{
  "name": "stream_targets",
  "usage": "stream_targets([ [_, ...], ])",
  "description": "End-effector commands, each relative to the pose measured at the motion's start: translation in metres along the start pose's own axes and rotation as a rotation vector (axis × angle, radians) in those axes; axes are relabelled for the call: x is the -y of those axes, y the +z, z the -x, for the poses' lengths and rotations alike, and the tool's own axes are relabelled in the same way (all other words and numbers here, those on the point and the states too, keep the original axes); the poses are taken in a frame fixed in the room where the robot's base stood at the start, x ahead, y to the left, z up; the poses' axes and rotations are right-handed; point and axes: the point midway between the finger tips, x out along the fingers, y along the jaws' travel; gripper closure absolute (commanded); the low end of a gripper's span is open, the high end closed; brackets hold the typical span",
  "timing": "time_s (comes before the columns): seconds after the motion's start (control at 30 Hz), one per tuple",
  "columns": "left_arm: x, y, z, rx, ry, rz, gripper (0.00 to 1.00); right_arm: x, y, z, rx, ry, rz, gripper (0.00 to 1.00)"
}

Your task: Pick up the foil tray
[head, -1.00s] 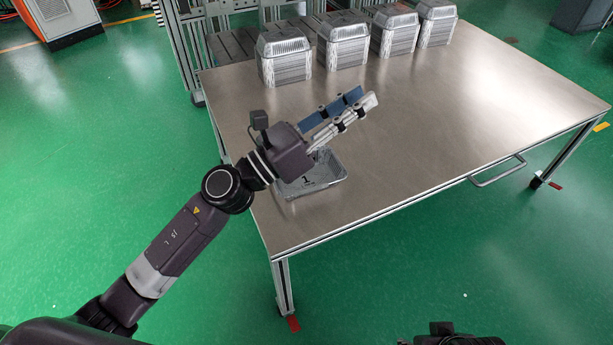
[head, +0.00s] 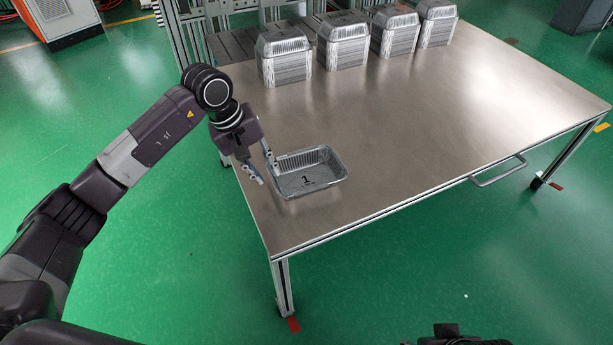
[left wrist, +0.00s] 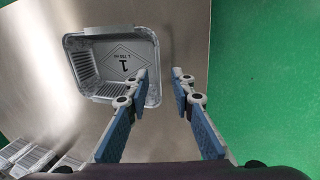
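The single foil tray (head: 318,184) is silver and marked with a "1". It lies open side up on the steel table near its left front edge. My left gripper (head: 268,172) is at the tray's left side, pointing down, with its fingers apart. In the left wrist view the foil tray (left wrist: 90,88) is up and left of centre, and the left gripper (left wrist: 160,75) has open fingers. One finger overlaps the tray's near rim in the picture and the other is outside it. Nothing is held. I cannot tell whether a finger touches the rim. My right gripper is not clearly in view.
The steel table (head: 430,130) is largely bare in the middle and right. Several stacks of foil trays (head: 344,45) stand along its back edge. A handle (head: 498,172) sticks out from the front edge. Green floor surrounds the table.

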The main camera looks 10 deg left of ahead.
Motion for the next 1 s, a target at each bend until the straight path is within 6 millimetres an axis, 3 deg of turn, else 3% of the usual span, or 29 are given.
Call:
stream_targets([
  [0.17, -0.004, 0.001, -0.024, 0.005, 0.003, 0.001, 0.78, -0.001, 0.000, 0.011, -0.007, 0.001, -0.001, 0.60],
  [0.4, -0.006, 0.000, -0.057, 0.005, 0.005, 0.002, 0.78, -0.001, 0.002, 0.008, -0.006, 0.002, -0.001, 0.60],
  [1.0, -0.006, -0.001, -0.062, 0.002, 0.004, 0.001, 0.78, 0.000, 0.003, 0.005, -0.005, 0.001, 0.000, 0.60],
])
